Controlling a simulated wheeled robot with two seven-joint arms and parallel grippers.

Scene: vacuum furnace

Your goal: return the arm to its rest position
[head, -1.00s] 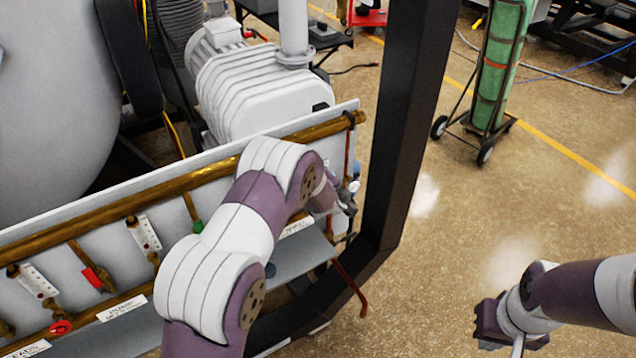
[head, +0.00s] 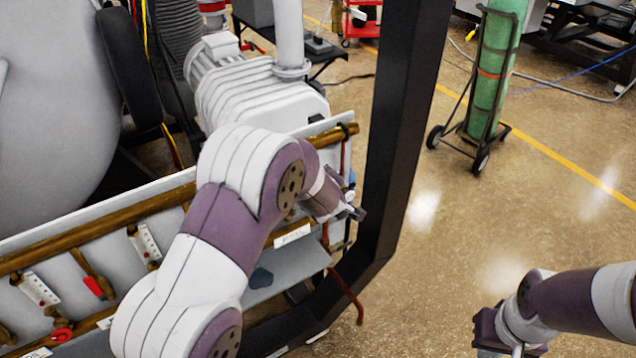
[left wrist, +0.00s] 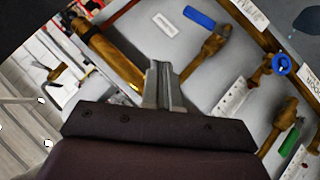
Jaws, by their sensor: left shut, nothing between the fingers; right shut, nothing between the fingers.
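My left arm reaches in from the bottom left, in white and purple links, in front of the pipe panel. My left gripper (head: 356,212) is small and partly hidden by its own wrist, near the panel's right end. In the left wrist view its two grey fingers (left wrist: 163,85) are together with nothing between them. They point toward the panel's pipes and valves; I cannot tell the exact gap. My right gripper (head: 487,330) is at the lower right over open floor. It is shut and empty, and its lower part is cut off by the picture edge.
A panel (head: 90,222) with a brass pipe and red-handled valves runs along the left. A black frame post (head: 396,130) stands just right of my left gripper. A white pump (head: 255,95) is behind. A green cylinder on a cart (head: 490,75) stands back right. Floor between is clear.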

